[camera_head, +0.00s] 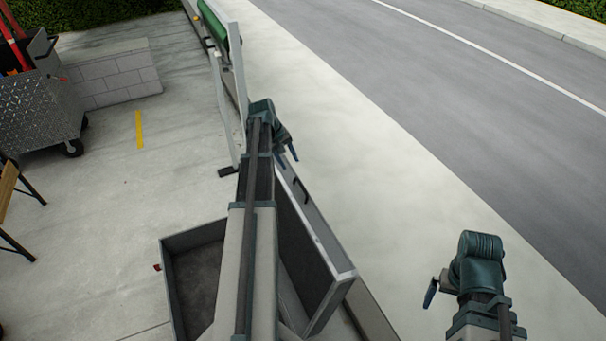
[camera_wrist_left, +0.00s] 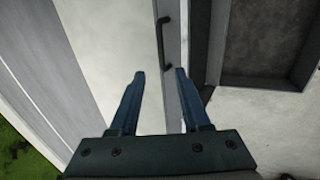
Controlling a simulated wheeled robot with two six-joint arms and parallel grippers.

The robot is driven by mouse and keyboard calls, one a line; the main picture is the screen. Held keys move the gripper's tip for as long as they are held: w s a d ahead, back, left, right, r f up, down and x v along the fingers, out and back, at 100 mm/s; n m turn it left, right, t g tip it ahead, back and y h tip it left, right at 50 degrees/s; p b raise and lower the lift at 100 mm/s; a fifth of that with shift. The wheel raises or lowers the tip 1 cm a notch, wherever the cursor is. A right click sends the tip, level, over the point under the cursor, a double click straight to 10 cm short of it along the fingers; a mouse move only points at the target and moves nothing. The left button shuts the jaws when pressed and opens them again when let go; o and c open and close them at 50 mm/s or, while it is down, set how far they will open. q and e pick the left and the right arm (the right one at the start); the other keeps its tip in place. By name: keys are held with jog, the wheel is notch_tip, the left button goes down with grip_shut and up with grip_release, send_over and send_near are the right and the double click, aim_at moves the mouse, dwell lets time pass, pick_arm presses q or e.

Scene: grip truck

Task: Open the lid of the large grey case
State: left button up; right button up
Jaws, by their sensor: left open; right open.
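The large grey case (camera_head: 192,237) lies on the pavement below my left arm, its dark interior showing. Its lid (camera_head: 305,250) stands raised on the right side, steeply tilted. A black handle (camera_head: 300,186) is on the lid's far right part. In the left wrist view the handle (camera_wrist_left: 164,42) sits just ahead of the fingertips, with the case interior (camera_wrist_left: 262,40) to its right. My left gripper (camera_head: 287,156) is open and empty near the lid's far end; contact with the lid cannot be told. My right gripper (camera_head: 431,290) is held out over the pavement, right of the lid, away from the case.
A white frame (camera_head: 222,100) with a green roll (camera_head: 215,22) stands beyond the case. A metal cart (camera_head: 38,110) and a block wall (camera_head: 115,82) are at the far left. The road (camera_head: 450,80) runs along the right, with clear pavement (camera_head: 390,210) between.

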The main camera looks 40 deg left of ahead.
pick_arm(q)
jog(key=b, duration=1.3)
send_near(301, 185)
jog(key=x, duration=0.8)
jog(key=shift+r, duration=0.1)
grip_shut()
dwell(0.5)
